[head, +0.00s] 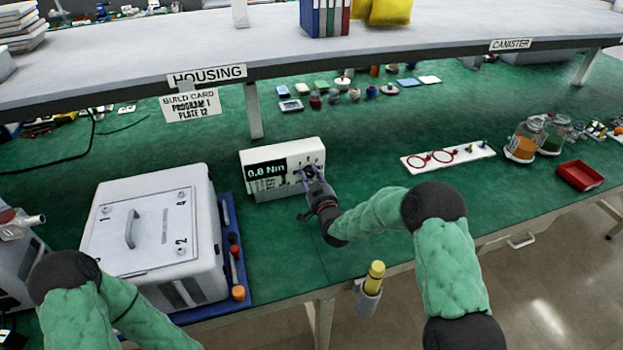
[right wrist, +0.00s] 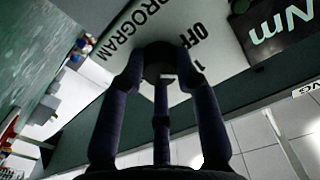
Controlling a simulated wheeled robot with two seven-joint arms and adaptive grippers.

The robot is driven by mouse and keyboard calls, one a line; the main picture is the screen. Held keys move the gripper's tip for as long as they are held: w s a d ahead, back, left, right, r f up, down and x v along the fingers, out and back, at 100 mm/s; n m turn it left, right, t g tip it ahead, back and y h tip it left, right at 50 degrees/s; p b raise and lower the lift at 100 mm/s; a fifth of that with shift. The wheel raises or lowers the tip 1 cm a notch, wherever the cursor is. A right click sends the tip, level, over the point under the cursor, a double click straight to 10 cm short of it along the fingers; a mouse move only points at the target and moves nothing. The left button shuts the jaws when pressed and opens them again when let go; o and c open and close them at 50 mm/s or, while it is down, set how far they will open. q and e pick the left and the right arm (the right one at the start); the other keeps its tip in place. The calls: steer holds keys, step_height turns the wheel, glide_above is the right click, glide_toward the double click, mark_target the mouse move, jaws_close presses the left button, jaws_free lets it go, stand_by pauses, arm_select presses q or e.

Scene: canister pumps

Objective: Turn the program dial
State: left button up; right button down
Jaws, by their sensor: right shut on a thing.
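A white controller box (head: 283,158) stands on the green bench, with a dark display reading "0.8 Nm". My right gripper (head: 312,178) is at the right part of its front face. In the right wrist view the program dial (right wrist: 160,56) is a dark round knob on the white panel, with "PROGRAM", "OFF" and "1" printed around it. The fingers of my right gripper (right wrist: 162,72) are shut on the dial from both sides. They hide part of it, and I cannot make out its pointer. My left gripper is out of view; only my left arm shows.
A build card (head: 191,106) reading "Program 1, Plate 12" hangs from the shelf (head: 400,55). A white housing (head: 155,232) stands at left on a blue tray (head: 229,215). A white board with red rings (head: 447,157) lies right. A yellow-capped holder (head: 374,278) hangs at the front edge.

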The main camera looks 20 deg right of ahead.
steer(key=shift+r, duration=0.1)
steer(key=c, duration=0.9)
jaws_free()
steer(key=shift+s, duration=0.1)
steer(key=s, duration=0.7)
steer(key=shift+s+d, duration=0.1)
steer(key=shift+s, duration=0.05)
